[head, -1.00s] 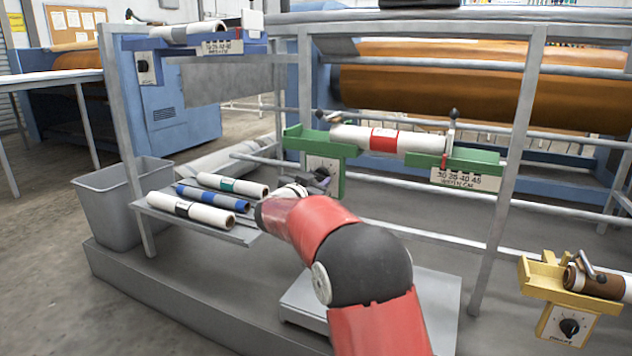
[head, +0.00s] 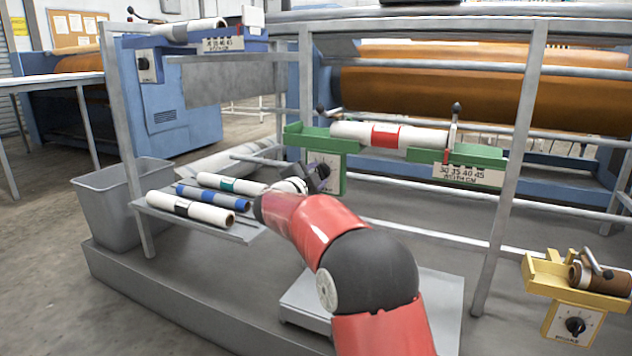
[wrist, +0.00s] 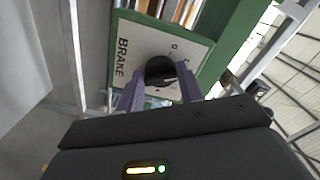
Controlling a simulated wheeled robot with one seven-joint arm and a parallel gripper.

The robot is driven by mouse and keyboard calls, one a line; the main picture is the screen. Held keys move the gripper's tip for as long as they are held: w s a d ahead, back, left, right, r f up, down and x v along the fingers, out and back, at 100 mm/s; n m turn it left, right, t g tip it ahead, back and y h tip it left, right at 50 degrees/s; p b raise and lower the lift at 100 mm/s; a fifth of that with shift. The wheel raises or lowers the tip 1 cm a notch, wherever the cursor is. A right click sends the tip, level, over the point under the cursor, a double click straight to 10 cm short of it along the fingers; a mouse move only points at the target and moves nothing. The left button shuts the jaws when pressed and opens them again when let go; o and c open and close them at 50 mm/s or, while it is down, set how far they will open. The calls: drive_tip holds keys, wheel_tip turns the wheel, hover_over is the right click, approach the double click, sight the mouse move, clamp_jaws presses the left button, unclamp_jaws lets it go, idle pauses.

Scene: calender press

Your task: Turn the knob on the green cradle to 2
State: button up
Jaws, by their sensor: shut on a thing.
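The green cradle (head: 470,155) holds a white roll with a red band (head: 386,135) on the rack. Its white BRAKE plate (head: 325,160) hangs under the left end. The black knob (wrist: 160,70) sits on that plate (wrist: 128,58), with numbers around it in the wrist view that are too small to read surely. My gripper (wrist: 160,74) has one finger on each side of the knob and is shut on it. In the head view my gripper (head: 317,178) is in front of the plate and hides the knob.
A yellow cradle (head: 548,272) with its own knob (head: 575,326) is at lower right. A blue cradle (head: 185,45) is at upper left. A shelf (head: 235,234) with several rolls lies left of my arm. A grey bin (head: 105,205) stands beyond it. Rack posts (head: 512,180) flank the green cradle.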

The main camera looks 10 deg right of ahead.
drive_tip(key=m+b, duration=0.2)
drive_tip(key=m, duration=0.3)
drive_tip(key=shift+m+b, duration=0.3)
drive_tip(key=shift+b, duration=0.05)
idle(0.5)
drive_tip(key=o, duration=1)
drive_tip(key=v, duration=0.8)
drive_tip(key=shift+w, duration=0.1)
